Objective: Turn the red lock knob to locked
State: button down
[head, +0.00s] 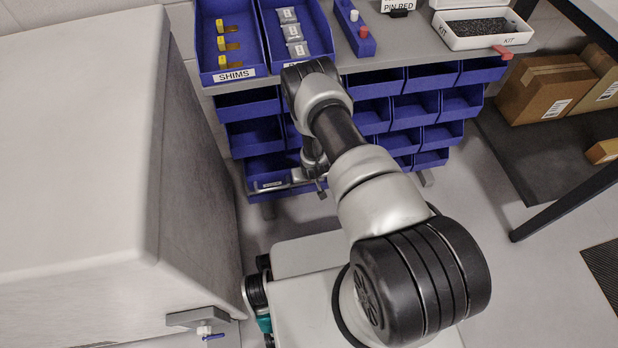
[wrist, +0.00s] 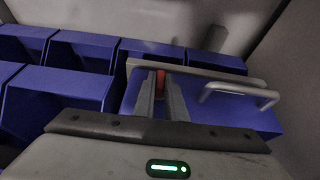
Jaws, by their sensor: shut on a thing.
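The red lock knob (wrist: 160,80) shows as a small red patch between the two fingers of my gripper (wrist: 162,92) in the wrist view. The fingers are close together, with the knob between their tips. The knob sits at a grey bar (wrist: 205,74) across the front of a blue bin. Most of the knob is hidden by the fingers, so I cannot tell which way it points. In the head view my gripper (head: 319,184) is low at the front of the bin rack, and the knob cannot be made out there.
A grey loop handle (wrist: 240,92) sticks out right of my gripper. Several blue bins (wrist: 80,82) lie to the left. In the head view a large pale cabinet (head: 80,150) stands left of my arm, and cardboard boxes (head: 545,90) lie on a shelf at right.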

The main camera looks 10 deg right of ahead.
jog(key=shift+s, duration=0.15)
jog(key=c, duration=1.8)
grip_release()
jog(key=p+v, duration=0.5)
jog(key=v, duration=1.2)
jog(key=shift+r+p, duration=0.25)
jog(key=shift+p, duration=0.05)
